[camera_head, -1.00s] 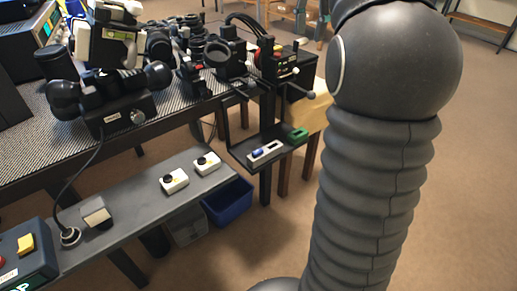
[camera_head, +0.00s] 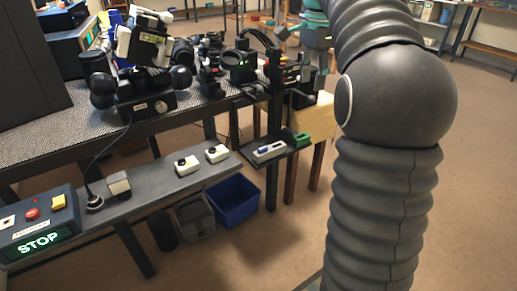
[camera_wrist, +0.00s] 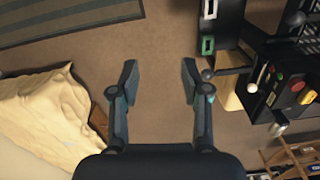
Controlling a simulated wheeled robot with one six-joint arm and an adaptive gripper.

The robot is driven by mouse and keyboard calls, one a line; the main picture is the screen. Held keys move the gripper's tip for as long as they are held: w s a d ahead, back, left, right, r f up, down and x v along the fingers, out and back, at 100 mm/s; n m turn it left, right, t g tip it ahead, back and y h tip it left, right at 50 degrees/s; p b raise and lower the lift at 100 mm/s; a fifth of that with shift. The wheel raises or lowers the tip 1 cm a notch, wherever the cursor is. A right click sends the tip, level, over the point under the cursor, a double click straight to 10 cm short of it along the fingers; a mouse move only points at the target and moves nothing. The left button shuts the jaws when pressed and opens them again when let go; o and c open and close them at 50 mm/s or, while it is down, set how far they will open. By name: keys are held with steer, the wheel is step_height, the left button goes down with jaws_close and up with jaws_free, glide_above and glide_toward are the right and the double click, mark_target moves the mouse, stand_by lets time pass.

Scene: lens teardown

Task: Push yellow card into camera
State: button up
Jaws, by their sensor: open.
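My gripper (camera_wrist: 157,80) is open and empty in the wrist view, its two fingers wide apart above the brown floor. I cannot make out a yellow card for certain in either view. A black device with red and yellow knobs (camera_wrist: 290,92) stands right of my gripper in the wrist view, apart from it. In the head view, a black unit with a round lens-like ring (camera_head: 240,63) stands on the bench. I cannot tell which device is the camera. A small shelf (camera_head: 272,157) carries a white-and-blue item (camera_head: 268,151) and a green item (camera_head: 301,139).
A STOP box (camera_head: 40,229) is at lower left. A grey ledge (camera_head: 150,187) holds two white button boxes, and a blue bin (camera_head: 235,203) stands below. A cream cloth-like surface (camera_wrist: 40,110) lies left of my gripper. Open floor lies between.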

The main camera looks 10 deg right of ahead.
steer(key=w+a+f+b, duration=0.2)
steer(key=a+f, duration=0.4)
steer(key=f, duration=0.4)
steer(key=w+a+f+b, duration=0.2)
steer(key=a+f+b, duration=0.1)
steer(key=a+f, duration=0.4)
step_height(320, 180, down, 3)
steer(key=shift+f+n+b, duration=0.1)
steer(key=shift+n+b, duration=0.2)
steer(key=shift+n, duration=0.1)
